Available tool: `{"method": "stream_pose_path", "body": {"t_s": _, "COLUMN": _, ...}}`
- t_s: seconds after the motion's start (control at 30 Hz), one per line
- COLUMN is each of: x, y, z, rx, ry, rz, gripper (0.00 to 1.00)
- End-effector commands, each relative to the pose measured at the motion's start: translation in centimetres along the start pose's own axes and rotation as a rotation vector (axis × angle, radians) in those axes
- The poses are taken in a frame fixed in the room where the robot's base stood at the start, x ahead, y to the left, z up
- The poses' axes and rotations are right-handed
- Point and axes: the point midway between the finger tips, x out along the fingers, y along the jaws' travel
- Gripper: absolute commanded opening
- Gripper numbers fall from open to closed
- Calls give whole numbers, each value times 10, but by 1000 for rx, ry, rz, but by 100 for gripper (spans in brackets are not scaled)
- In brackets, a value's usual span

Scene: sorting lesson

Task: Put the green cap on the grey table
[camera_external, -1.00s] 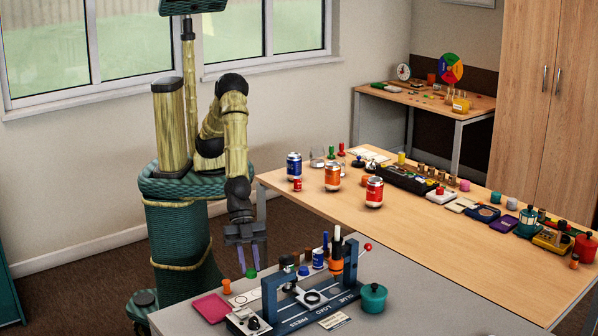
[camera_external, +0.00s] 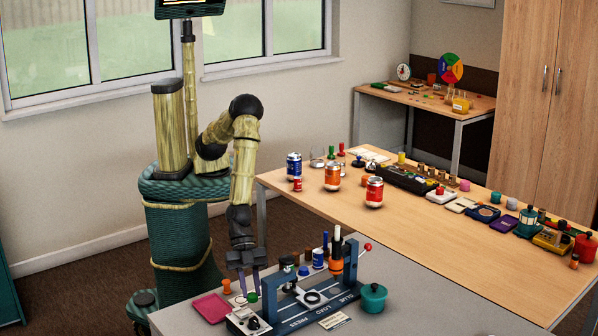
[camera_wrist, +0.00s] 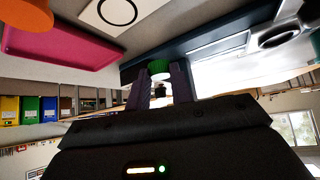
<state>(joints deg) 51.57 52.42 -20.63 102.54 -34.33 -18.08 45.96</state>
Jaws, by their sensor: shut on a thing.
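The green cap (camera_external: 252,296) is held between the fingertips of my gripper (camera_external: 249,288). In the wrist view the green cap (camera_wrist: 159,67) shows between the tips of the two dark purple fingers (camera_wrist: 159,80). My gripper points down over the left part of the grey table (camera_external: 440,312), by the left end of the blue press. The cap is low over the table, near the white card with a ring (camera_external: 239,301). I cannot tell whether the cap touches anything beneath it.
The blue press (camera_external: 290,308) stands just right of my gripper. A pink tray (camera_external: 211,307) and an orange piece (camera_external: 227,286) lie to the left. A teal pot (camera_external: 373,297) stands right of the press. The grey table's right part is clear.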

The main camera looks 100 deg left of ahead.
Motion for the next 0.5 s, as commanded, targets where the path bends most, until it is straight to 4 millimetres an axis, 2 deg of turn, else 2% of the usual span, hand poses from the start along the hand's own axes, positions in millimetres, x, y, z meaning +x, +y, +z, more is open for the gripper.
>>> {"method": "stream_pose_path", "body": {"t_s": 0.27, "x": 3, "y": 0, "z": 2, "rx": 0, "ry": -1, "rz": 0, "gripper": 0}}
{"method": "stream_pose_path", "body": {"t_s": 0.5, "x": 26, "y": 0, "z": 23, "rx": -1, "ry": -2, "rz": 1, "gripper": 0}}
